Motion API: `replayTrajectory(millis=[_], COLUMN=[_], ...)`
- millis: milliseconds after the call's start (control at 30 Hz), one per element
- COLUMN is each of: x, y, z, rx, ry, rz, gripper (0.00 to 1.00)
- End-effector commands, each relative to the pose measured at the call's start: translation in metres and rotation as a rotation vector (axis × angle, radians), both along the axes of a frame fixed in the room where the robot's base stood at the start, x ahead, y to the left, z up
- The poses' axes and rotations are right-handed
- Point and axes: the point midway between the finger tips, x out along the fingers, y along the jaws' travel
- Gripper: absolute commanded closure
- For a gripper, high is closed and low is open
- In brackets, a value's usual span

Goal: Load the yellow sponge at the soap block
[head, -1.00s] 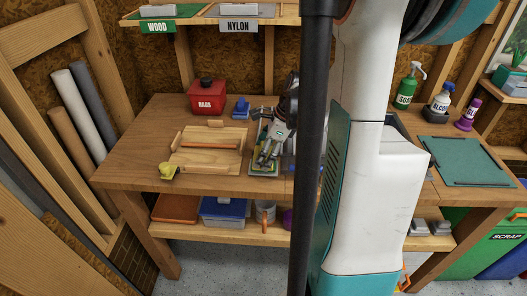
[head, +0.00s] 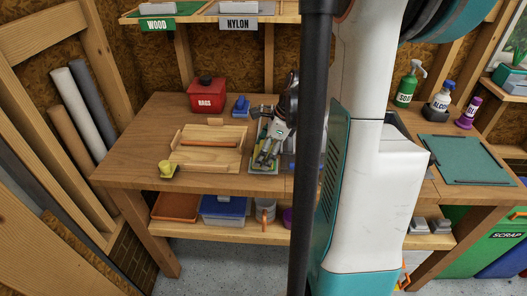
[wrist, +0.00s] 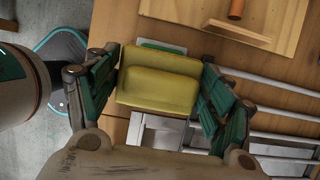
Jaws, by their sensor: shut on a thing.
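My gripper (wrist: 158,95) is shut on the yellow sponge (wrist: 157,92), with green-lined fingers at its left and right sides. In the head view my gripper (head: 267,152) is low over the workbench, just right of the wooden tray, and the sponge is mostly hidden there. In the wrist view a flat green and white thing (wrist: 165,46) shows just past the sponge's upper edge; I cannot tell if it is the soap block. I cannot tell whether the sponge touches anything below it.
The wooden tray (head: 233,160) lies left of my gripper. A yellow object (head: 169,170) sits at the bench's front left. A red RAGS box (head: 206,97) and a small blue item (head: 241,107) stand behind. Light metal bars (wrist: 275,113) lie right of my gripper in the wrist view.

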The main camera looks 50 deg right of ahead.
Motion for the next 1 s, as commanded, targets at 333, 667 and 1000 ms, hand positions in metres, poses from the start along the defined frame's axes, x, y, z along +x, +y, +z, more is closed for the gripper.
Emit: replayTrajectory(millis=[333, 667, 1000], x=[0.0000, 0.0000, 0.0000], y=[0.0000, 0.0000, 0.0000], z=[-0.0042, -0.0070, -0.0074], rx=[0.000, 0.000, 0.000], ry=[0.000, 0.000, 0.000], rz=[0.000, 0.000, 0.000], gripper=[0.45, 0.45, 0.45])
